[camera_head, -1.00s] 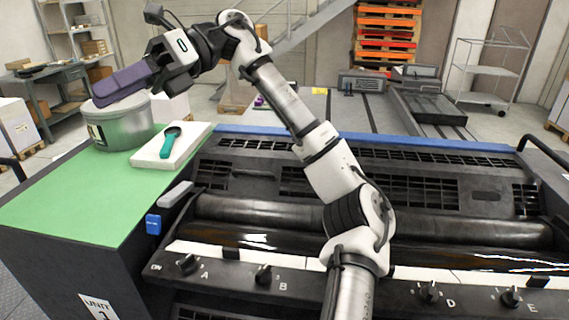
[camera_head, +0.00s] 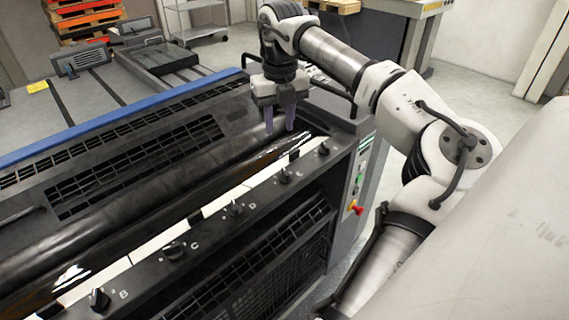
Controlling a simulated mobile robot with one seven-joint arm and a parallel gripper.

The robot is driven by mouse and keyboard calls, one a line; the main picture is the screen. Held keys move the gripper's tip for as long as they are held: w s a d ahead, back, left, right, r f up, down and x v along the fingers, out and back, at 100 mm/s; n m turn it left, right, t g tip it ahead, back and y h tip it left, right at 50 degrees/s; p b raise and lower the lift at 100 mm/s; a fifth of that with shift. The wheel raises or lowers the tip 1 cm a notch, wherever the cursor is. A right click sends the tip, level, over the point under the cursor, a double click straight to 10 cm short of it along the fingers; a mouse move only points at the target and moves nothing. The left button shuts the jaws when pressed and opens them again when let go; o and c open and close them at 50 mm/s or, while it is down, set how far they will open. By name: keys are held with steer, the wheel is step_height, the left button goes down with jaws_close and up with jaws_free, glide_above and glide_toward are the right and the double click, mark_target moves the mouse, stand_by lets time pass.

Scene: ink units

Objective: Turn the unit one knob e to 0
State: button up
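Knob E (camera_head: 284,177) is a small black knob on the dark front rail of the printing unit, beside the white letter E. Its pointer angle is too small to read. My gripper (camera_head: 279,124) points down above the roller area, behind and above knob E in the picture. Its two purple fingers are apart with nothing between them. It does not touch the knob.
Knob D (camera_head: 235,208), knob C (camera_head: 173,250) and knob B (camera_head: 100,298) follow along the rail to the left. Another knob (camera_head: 323,148) stands right of E. A red emergency button (camera_head: 355,208) is on the end panel. The dark roller (camera_head: 150,185) runs behind the rail.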

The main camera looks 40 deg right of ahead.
mark_target(285, 172)
steer(key=f+b, duration=0.2)
steer(key=f, duration=0.2)
steer(key=f+b, duration=0.2)
steer(key=f, duration=0.3)
steer(key=d+f+b, duration=0.1)
steer(key=f+b, duration=0.1)
steer(key=f, duration=0.3)
steer(key=shift+s+b, duration=0.35)
steer(key=shift+s, duration=0.05)
jaws_close()
